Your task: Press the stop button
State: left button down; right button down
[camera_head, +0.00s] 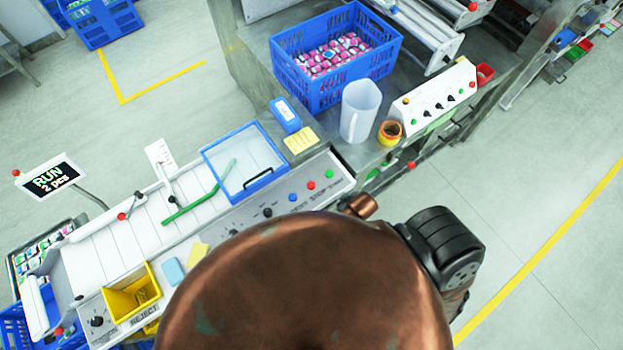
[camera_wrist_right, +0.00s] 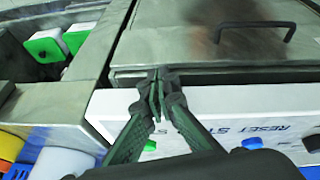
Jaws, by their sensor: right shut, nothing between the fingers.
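In the head view a white control panel (camera_head: 255,205) carries a blue button (camera_head: 292,197), a red button (camera_head: 311,185) and a green button (camera_head: 329,174); lettering beside them is small. The wrist view shows a white panel front (camera_wrist_right: 215,103) lettered "RESET ST", cut off by my gripper's housing. My right gripper (camera_wrist_right: 157,90) is shut and empty, left of the lettering. A green button (camera_wrist_right: 150,146) shows between its fingers. My left gripper is out of view.
My copper-coloured arm covers the lower middle of the head view. A second panel (camera_head: 435,98) is at the right.

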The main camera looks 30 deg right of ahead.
jog(key=w+a+r+n+t+p, duration=0.1)
jog(key=w+r+n+p, duration=0.2)
jog(key=r, duration=0.7)
notch_tip(320, 180, up, 6)
jog(key=n+t+y+p, duration=0.2)
jog(key=n+t+y, duration=0.1)
jog(key=n, duration=0.3)
send_over(313, 186)
jog(key=shift+a+f, duration=0.15)
jog(key=shift+f, duration=0.1)
notch_tip(313, 186, down, 8)
jog(key=b, duration=0.6)
jog(key=shift+b, duration=0.35)
jog(key=shift+f, duration=0.3)
jog(key=shift+f, duration=0.15)
jog(key=shift+f, duration=0.3)
